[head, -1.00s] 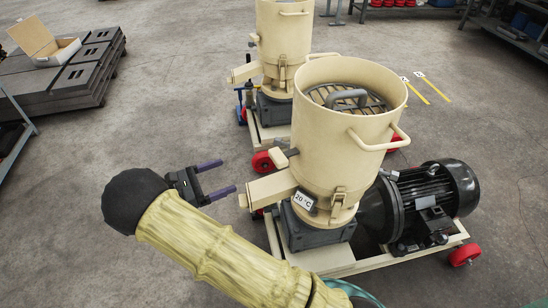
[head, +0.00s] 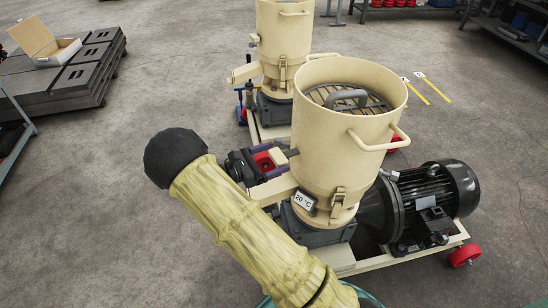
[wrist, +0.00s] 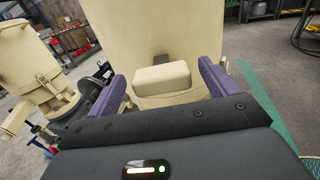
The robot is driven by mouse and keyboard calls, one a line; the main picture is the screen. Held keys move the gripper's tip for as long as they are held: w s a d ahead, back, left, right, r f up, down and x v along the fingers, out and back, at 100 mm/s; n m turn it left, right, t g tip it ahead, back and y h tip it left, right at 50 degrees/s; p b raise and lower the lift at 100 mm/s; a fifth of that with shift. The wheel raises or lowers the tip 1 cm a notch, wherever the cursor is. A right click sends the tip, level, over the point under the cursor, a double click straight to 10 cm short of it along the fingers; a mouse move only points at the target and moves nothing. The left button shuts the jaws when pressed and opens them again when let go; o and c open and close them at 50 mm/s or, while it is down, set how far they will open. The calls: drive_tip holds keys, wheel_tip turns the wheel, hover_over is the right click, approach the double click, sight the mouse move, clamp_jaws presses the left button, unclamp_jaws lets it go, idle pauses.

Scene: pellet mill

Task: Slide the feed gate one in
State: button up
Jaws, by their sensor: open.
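The near pellet mill has a tall cream hopper (head: 345,125) with a barred top. A short dark stem (head: 291,152), which looks like the feed gate's, comes out of the hopper's left side above the sloping spout (head: 272,190). In the wrist view the gate's cream block handle (wrist: 160,78) sits in front of the hopper wall, with the dark stem (wrist: 157,57) behind it. My gripper (head: 274,160) is open at the hopper's left side. Its purple fingers stand on either side of the handle in the wrist view, with gaps visible. Contact is not visible.
A second mill (head: 284,50) stands behind the near one. The near mill's black motor (head: 435,188) is to the right on the cream frame. A stack of dark slabs (head: 60,75) with an open box (head: 48,45) is at the left. The floor between is clear.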

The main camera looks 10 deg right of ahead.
drive_tip(key=shift+d, duration=0.4)
drive_tip(key=c, duration=1.4)
drive_tip(key=shift+w, duration=0.1)
